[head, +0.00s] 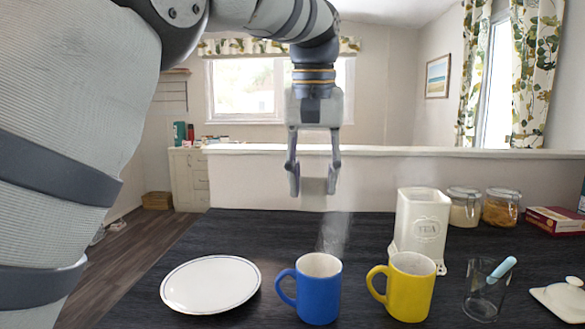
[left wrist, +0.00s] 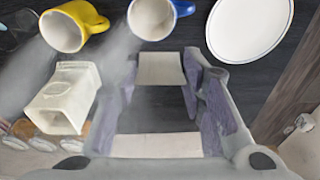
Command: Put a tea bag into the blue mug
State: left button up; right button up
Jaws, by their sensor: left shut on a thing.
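The blue mug (head: 318,295) stands upright on the dark counter, with steam rising from it. It also shows at the top edge of the left wrist view (left wrist: 152,20). My left gripper (head: 314,190) points down, above the counter and higher than the mug's rim. It is shut on a small pale tea bag (head: 313,200), which also shows between the fingertips in the left wrist view (left wrist: 161,68). The tea bag is clear of the mug. The white tea canister (head: 422,222) stands without its lid, behind the mugs to the right. My right gripper is in neither view.
A yellow mug (head: 409,290) stands right of the blue one; a white plate (head: 211,284) lies left. At right are a glass with a spoon (head: 484,290), a white lid (head: 562,300), two jars (head: 465,207) and a red box (head: 555,220). A low wall (head: 260,180) backs the counter.

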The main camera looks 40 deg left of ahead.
aim_at(314, 211)
pick_arm(q)
jog(key=f, duration=0.5)
jog(key=shift+w+f, duration=0.25)
jog(key=shift+f, duration=0.15)
jog(key=o, duration=0.8)
jog(key=shift+c, duration=0.2)
jog(key=shift+r, duration=0.15)
notch_tip(314, 211, up, 12)
jog(key=s, duration=0.1)
jog(key=shift+s+d+f, duration=0.2)
jog(key=shift+s+d, duration=0.15)
jog(key=shift+d, duration=0.1)
